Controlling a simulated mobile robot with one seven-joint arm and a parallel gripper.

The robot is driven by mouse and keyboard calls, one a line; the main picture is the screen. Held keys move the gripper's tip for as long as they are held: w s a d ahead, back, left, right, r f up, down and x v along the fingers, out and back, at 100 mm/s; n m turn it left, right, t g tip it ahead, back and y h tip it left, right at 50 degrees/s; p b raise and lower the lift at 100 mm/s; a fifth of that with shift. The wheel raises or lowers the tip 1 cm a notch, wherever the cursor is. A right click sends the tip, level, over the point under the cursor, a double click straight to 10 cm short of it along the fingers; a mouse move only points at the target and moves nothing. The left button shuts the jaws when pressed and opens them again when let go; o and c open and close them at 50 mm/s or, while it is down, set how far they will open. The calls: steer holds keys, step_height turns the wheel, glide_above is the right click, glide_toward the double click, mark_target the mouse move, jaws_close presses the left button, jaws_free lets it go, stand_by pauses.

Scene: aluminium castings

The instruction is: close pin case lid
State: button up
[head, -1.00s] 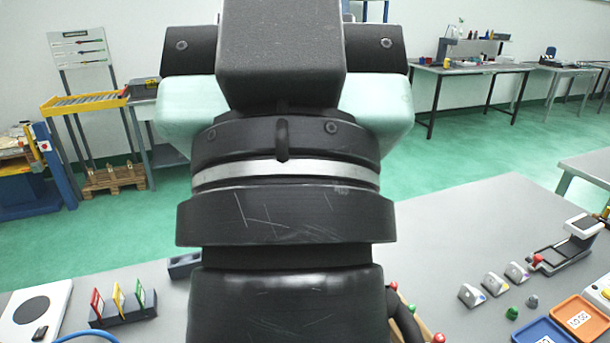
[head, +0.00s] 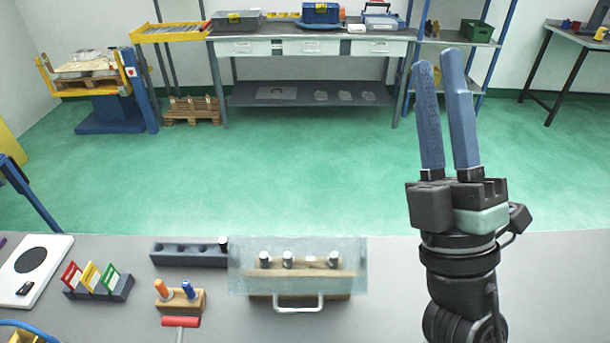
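The pin case (head: 262,304) is a wooden block on the table in the head view, with a pale handle (head: 299,306) at its front. Its clear lid (head: 300,246) shows as a hazy see-through panel, wider at the top, and looks raised; its exact angle is hard to tell. Several dark pins with pale tops show through the panel. My gripper (head: 440,60) is to the right of the case, above the table, with its two blue fingers pointing up. A gap shows between the fingers and nothing is in it.
A dark block with holes (head: 185,255) stands behind the case on the left. A small wooden block with orange and blue pegs (head: 190,302) and a red-handled tool (head: 180,322) lie left of the case. Coloured cards in a rack (head: 100,290) stand farther left.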

step_height(320, 180, down, 24)
steer(key=s+a+n+g+y+p, duration=0.15)
steer(key=n+g+y, duration=0.25)
steer(key=n+g, duration=0.45)
steer(key=s+a+f+m+g+p, duration=0.1)
steer(key=s+f+g, duration=0.3)
steer(key=f, duration=0.3)
steer(key=s+a+f+m+g, duration=0.1)
steer(key=s+f+g, duration=0.35)
steer(key=f, duration=0.35)
steer(key=r+p+x, duration=0.1)
steer(key=p+x, duration=0.2)
steer(key=x, duration=0.9)
steer(key=shift+w+t+y, duration=0.15)
steer(key=shift+t+y, duration=0.15)
steer(key=shift+t, duration=0.1)
steer(key=shift+a+n, duration=0.15)
steer(key=shift+n, duration=0.1)
jaws_close()
